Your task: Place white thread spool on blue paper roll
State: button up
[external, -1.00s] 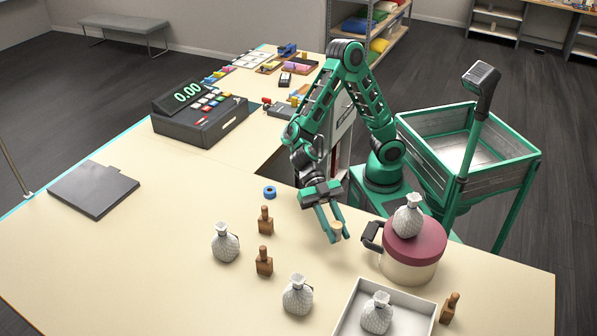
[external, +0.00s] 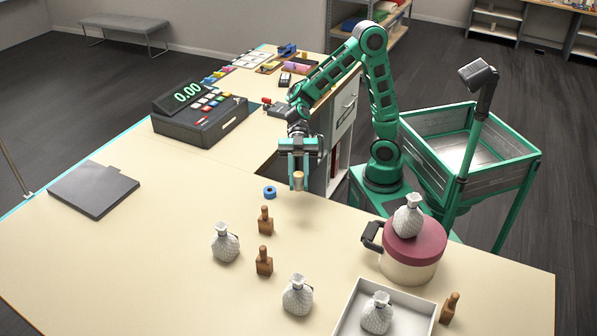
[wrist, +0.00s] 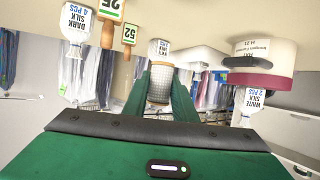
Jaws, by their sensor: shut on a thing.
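My gripper (external: 298,186) is shut on a pale spool with a tan top (external: 298,180), taken to be the white thread spool, and holds it upright above the table. The roll cannot be made out in the wrist view.
Brown bottle-shaped objects (external: 265,220) and white textured bags (external: 226,243) stand in front on the table (external: 160,255). A maroon-lidded pot (external: 412,255) with a bag on top and a white tray (external: 350,315) are to the right. A black register (external: 205,125) stands behind left.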

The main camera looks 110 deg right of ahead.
jog(key=d+m+t, duration=0.1)
jog(key=d, duration=0.4)
send_over(269, 190)
notch_tip(269, 190, down, 6)
jog(key=shift+s+f, duration=0.15)
jog(key=shift+f, duration=0.1)
jog(key=shift+h, duration=0.3)
jog(key=shift+f, duration=2.05)
jog(key=o, duration=1)
jog(key=shift+f, duration=0.1)
